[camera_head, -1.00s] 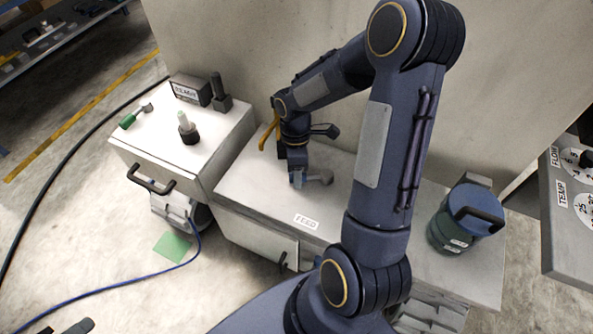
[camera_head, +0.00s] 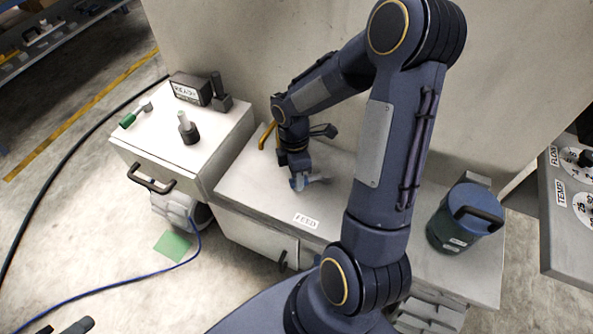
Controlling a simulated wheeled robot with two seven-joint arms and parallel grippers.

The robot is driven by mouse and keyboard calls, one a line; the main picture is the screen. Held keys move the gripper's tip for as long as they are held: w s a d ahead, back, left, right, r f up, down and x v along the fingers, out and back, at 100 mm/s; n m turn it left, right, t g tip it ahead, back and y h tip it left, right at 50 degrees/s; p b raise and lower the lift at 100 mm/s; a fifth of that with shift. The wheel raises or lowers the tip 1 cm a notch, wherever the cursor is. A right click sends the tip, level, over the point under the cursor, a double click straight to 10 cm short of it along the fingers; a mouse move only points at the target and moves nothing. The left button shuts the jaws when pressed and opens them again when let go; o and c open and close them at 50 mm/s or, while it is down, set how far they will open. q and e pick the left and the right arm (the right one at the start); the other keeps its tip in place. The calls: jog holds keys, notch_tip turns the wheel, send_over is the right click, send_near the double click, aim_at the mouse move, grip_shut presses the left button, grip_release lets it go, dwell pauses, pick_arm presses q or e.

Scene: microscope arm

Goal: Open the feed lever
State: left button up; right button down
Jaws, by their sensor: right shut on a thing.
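My right arm reaches across the middle, and its gripper (camera_head: 298,181) points down onto the pale low bench (camera_head: 250,185) behind the FEED label (camera_head: 306,221). The gripper is shut on the feed lever, a small grey part (camera_head: 319,179) of which shows just right of the fingertips. The rest of the lever is hidden by the gripper. An orange handle (camera_head: 267,136) stands left of my wrist, partly covered by it; I cannot tell what it joins. Dark parts (camera_head: 76,326) at the bottom left edge may be my left gripper, mostly cut off.
A white cabinet (camera_head: 225,135) at left carries a green-handled lever (camera_head: 128,120), a black knob with a pale stem (camera_head: 188,130) and a labelled box (camera_head: 190,88). A blue-green canister (camera_head: 465,218) stands right of my arm. A dial panel (camera_head: 560,240) is at far right.

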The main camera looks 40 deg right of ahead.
jog(key=s+n, duration=0.2)
jog(key=shift+a+r+n+h+p, duration=0.1)
jog(key=shift+a+n+h+p, duration=0.2)
jog(key=shift+n, duration=0.1)
jog(key=s+n, duration=0.1)
jog(key=n, duration=0.1)
jog(key=shift+s+n+p, duration=0.3)
jog(key=shift+s+p, duration=0.05)
jog(key=shift+s, duration=0.05)
jog(key=shift+s+n+h+p, duration=0.4)
jog(key=shift+s+n, duration=0.35)
jog(key=shift+n, duration=0.35)
jog(key=shift+s+d+n, duration=0.35)
jog(key=shift+s+n, duration=0.3)
jog(key=shift+n, duration=0.45)
jog(key=c, duration=1.2)
grip_release()
jog(key=shift+p, duration=0.3)
